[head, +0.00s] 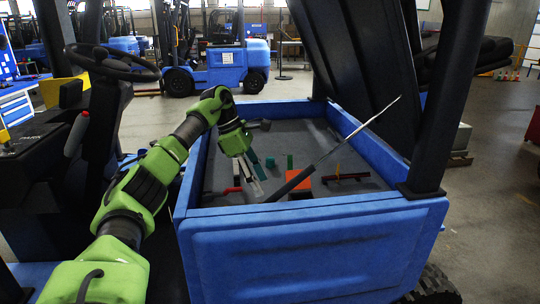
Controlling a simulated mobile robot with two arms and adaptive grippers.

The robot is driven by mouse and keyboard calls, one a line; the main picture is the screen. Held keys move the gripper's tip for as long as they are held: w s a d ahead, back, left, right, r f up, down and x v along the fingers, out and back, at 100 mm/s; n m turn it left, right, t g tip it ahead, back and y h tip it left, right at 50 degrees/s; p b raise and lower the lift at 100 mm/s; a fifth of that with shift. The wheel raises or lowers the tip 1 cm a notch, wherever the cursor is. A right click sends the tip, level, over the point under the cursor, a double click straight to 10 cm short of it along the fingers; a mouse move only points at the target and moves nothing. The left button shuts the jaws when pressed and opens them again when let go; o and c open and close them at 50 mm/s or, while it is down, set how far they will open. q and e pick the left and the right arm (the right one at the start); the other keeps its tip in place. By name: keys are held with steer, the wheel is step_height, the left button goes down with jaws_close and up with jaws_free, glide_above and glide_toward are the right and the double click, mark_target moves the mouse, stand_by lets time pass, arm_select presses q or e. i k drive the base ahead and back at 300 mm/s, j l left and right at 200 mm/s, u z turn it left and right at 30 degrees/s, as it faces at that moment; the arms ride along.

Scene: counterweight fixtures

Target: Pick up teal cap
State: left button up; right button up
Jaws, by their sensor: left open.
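A small teal piece (270,162), which looks like the teal cap, sits in the grey-floored blue tray, just right of my left gripper (254,183). Its exact shape is too small to tell. My left gripper reaches down into the tray with its fingers apart and nothing seen between them. Another teal patch shows right beside the fingers; I cannot tell whether it is a separate object. My right gripper is not in view.
The blue tray (320,212) has raised walls. A green upright piece (289,161), an orange-red block (300,189), a red-and-dark bar (345,177) and a red piece (232,190) lie inside. A long thin rod (335,147) slants across the tray. A steering wheel (112,62) stands left.

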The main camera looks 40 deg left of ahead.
mark_target(270, 160)
steer(key=i+j, duration=0.3)
steer(key=j, duration=0.15)
steer(key=i+j, duration=0.6)
steer(key=j, duration=0.25)
